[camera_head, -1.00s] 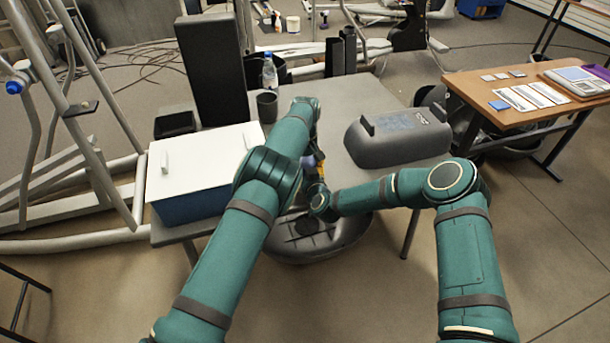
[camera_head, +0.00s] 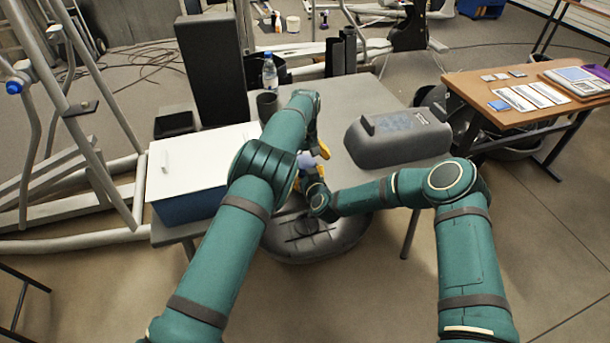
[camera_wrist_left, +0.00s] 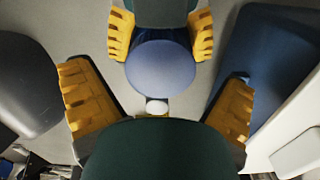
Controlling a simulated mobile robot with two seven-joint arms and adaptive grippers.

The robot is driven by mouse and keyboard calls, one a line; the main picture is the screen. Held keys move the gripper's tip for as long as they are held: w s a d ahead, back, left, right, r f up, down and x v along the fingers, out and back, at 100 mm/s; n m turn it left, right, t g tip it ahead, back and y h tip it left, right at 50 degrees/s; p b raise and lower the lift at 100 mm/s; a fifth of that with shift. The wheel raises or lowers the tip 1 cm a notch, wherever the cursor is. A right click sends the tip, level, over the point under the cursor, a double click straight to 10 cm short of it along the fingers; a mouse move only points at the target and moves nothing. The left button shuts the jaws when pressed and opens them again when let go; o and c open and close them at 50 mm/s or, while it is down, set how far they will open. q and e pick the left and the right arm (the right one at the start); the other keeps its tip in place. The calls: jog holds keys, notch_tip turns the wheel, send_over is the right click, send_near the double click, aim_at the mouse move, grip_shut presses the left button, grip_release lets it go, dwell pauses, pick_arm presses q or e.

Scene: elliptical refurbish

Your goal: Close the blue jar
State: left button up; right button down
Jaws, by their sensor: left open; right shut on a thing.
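The blue jar (camera_head: 306,160) shows as a small pale blue shape between my two hands, partly hidden by my arm. In the left wrist view a rounded blue face (camera_wrist_left: 160,68) fills the middle, with a small white round piece (camera_wrist_left: 157,106) at its lower edge. I cannot tell whether the blue face is the lid or the body. My right gripper (camera_wrist_left: 160,38) is shut on the jar, with yellow fingers at both its sides. My left gripper (camera_wrist_left: 155,88) is open, its fingers spread wide apart and clear of the jar's sides. In the head view it also shows (camera_head: 318,150).
A blue box with a white lid (camera_head: 205,158) stands left on the grey table (camera_head: 357,100). A grey case (camera_head: 397,138) lies right. A dark cup (camera_head: 266,104), a bottle (camera_head: 270,73) and a black upright panel (camera_head: 211,72) stand behind. The table's middle is mostly clear.

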pick_arm(q)
notch_tip(320, 180, up, 2)
jog(key=shift+r, duration=0.25)
jog(key=shift+r, duration=0.1)
notch_tip(320, 180, up, 3)
jog(key=shift+r+n, duration=0.15)
jog(key=shift+n, duration=0.75)
jog(key=shift+f, duration=4.05)
